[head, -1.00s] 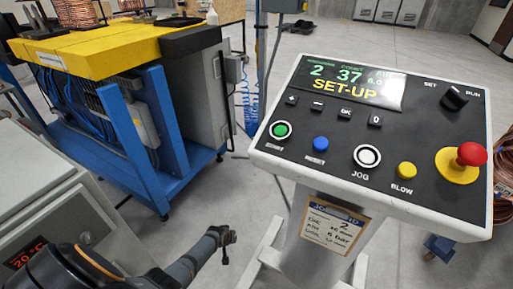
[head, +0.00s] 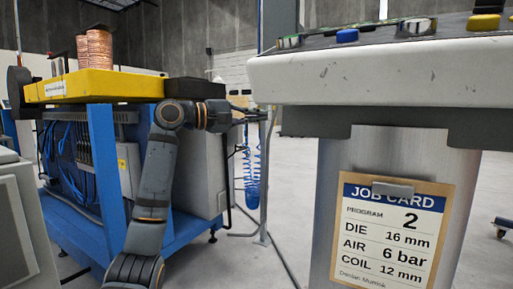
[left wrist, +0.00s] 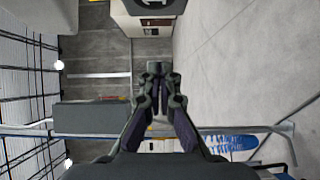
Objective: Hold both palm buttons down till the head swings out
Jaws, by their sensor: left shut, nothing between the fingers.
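My left arm rises in the head view in front of the machine, and its gripper (head: 258,114) points right, left of the console. In the left wrist view the gripper's fingers (left wrist: 158,84) are together with nothing between them. The blue-framed machine with a yellow top (head: 95,86) stands at the left, with a dark block (head: 195,89) at its right end. I cannot make out the palm buttons or the swinging head. My right gripper is not in view.
The white console (head: 385,75) is close at the right, seen nearly edge-on, with a blue button (head: 347,36) and a yellow button (head: 483,23). A job card (head: 390,232) hangs below. Copper coils (head: 99,49) stand on the machine. A blue coiled hose (head: 252,170) hangs behind the gripper.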

